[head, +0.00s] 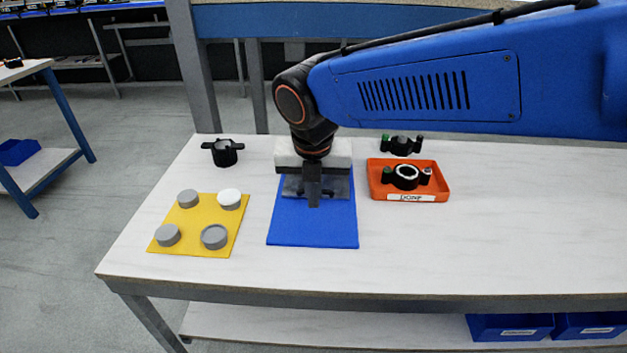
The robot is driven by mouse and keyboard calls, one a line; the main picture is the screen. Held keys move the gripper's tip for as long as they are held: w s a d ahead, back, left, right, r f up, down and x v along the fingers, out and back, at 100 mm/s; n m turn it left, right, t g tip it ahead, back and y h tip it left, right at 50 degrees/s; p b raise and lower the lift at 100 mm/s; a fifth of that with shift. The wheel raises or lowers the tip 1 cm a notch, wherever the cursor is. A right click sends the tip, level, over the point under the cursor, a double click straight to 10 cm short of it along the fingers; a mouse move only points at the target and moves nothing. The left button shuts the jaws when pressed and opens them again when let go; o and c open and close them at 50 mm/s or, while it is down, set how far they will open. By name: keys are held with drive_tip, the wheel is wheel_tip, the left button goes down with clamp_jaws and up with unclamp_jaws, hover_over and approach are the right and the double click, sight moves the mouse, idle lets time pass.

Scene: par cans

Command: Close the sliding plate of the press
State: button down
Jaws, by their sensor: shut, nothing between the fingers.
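The press (340,150) stands at the back of a blue mat (312,225) on the white table. It has a pale block on top and a grey metal plate (340,187) at its front. My gripper (313,200) points down in front of the press, its dark fingers shut with nothing between them. The gripper and wrist hide the middle of the press. I cannot tell whether the fingers touch the plate, or how far the plate is slid.
A yellow mat (195,227) at left holds grey round parts and one white one (230,198). A black part (225,151) stands behind it. Right of the press are an orange tray (440,188) labelled DONE, holding a black part (406,177), and another black part (401,146) behind.

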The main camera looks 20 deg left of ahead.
drive_tip(key=shift+w+a+f, duration=0.15)
drive_tip(key=shift+w+f, duration=0.05)
drive_tip(key=shift+w, duration=0.45)
drive_tip(key=shift+w+a+f, duration=0.15)
drive_tip(key=shift+w, duration=0.5)
drive_tip(key=shift+w+a+f, duration=0.15)
drive_tip(key=shift+w+f, duration=0.05)
drive_tip(key=shift+w, duration=0.45)
drive_tip(key=shift+w+a, duration=0.25)
drive_tip(key=shift+w, duration=0.75)
